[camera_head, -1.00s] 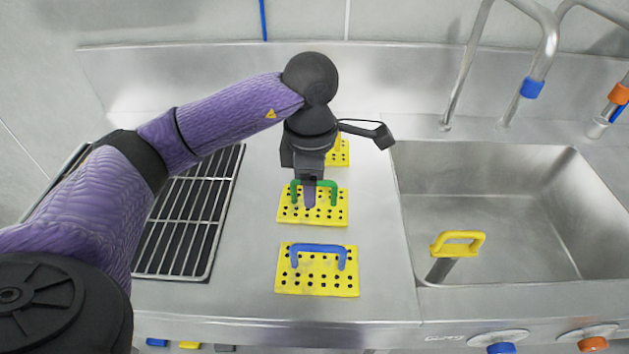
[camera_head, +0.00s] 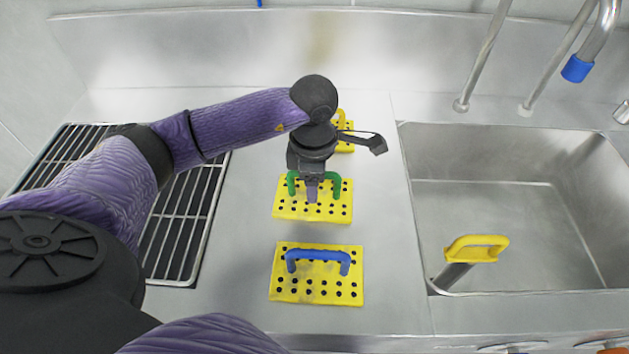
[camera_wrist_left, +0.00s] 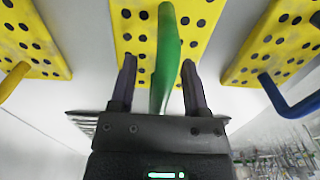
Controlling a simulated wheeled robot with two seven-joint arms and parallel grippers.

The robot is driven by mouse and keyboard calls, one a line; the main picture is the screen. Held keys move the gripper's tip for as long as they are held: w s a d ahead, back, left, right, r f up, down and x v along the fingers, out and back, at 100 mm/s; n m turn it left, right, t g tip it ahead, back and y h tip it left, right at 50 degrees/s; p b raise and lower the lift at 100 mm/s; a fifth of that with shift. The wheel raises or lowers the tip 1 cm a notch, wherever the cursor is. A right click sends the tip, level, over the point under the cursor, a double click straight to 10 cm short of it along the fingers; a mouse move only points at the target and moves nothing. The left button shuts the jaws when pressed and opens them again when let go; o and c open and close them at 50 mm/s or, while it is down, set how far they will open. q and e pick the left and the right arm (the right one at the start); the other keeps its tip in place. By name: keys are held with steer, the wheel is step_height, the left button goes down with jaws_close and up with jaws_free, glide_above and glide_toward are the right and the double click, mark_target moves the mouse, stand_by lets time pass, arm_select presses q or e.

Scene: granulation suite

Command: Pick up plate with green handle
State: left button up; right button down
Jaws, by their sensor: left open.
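The yellow perforated plate with the green handle (camera_head: 335,182) lies on the steel counter, between two other yellow plates; its yellow surface (camera_head: 290,211) shows around my gripper. My left gripper (camera_head: 312,193) is right over the handle, pointing down. In the left wrist view the green handle (camera_wrist_left: 166,60) runs between the two open fingers of my gripper (camera_wrist_left: 158,85), with a gap on each side. The fingers partly hide the plate (camera_wrist_left: 200,30) there. My right gripper is not in view.
A yellow plate with a blue handle (camera_head: 318,290) lies nearer, and one with a yellow handle (camera_head: 346,128) lies farther back, partly hidden by my arm. A sink (camera_head: 510,215) with a yellow-handled tool (camera_head: 477,247) is at right; a metal grate (camera_head: 185,225) is at left.

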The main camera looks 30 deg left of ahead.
arm_select(q)
steer(key=shift+r, duration=0.1)
jaws_close()
stand_by(1.2)
